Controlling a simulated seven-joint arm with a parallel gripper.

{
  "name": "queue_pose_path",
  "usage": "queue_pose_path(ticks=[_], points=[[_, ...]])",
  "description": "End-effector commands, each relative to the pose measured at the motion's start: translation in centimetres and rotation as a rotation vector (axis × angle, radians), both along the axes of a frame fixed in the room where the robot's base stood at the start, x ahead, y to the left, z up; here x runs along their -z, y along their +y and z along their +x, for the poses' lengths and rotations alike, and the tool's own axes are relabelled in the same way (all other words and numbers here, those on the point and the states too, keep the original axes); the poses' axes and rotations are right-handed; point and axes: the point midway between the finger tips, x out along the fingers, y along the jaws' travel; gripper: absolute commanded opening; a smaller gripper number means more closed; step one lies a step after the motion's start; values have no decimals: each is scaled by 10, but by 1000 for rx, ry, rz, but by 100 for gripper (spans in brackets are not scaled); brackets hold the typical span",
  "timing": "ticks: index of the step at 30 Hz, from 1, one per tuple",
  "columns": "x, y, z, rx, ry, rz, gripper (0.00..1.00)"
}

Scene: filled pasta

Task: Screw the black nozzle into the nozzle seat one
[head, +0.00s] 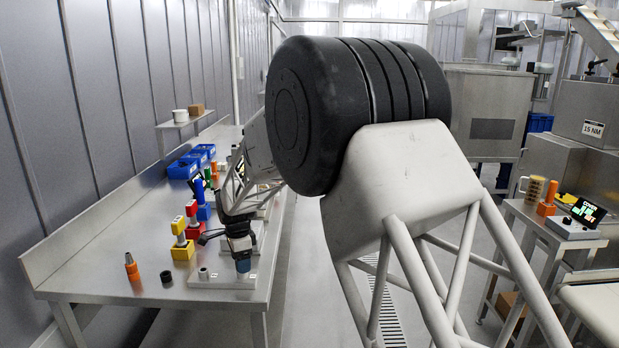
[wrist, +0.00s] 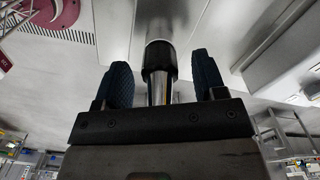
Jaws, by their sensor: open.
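My gripper (head: 242,264) points down over the grey seat plate (head: 212,281) near the front of the table in the head view. In the wrist view my gripper (wrist: 163,78) has its two dark blue fingers apart. The black nozzle (wrist: 160,62), a black collar with a shiny metal shaft, stands between them with a gap on each side. A paler cylinder continues beyond the collar; I cannot tell whether the nozzle is fully seated. In the head view my gripper hides the nozzle. A short grey cylinder (head: 203,273) stands on the plate left of my gripper.

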Motion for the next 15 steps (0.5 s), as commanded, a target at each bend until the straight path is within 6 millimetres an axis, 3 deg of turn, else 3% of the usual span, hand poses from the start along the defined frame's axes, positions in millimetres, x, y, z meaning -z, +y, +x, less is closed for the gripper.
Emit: queue_pose_path(ticks=[15], points=[[0,0,0,-388,0,0,64]])
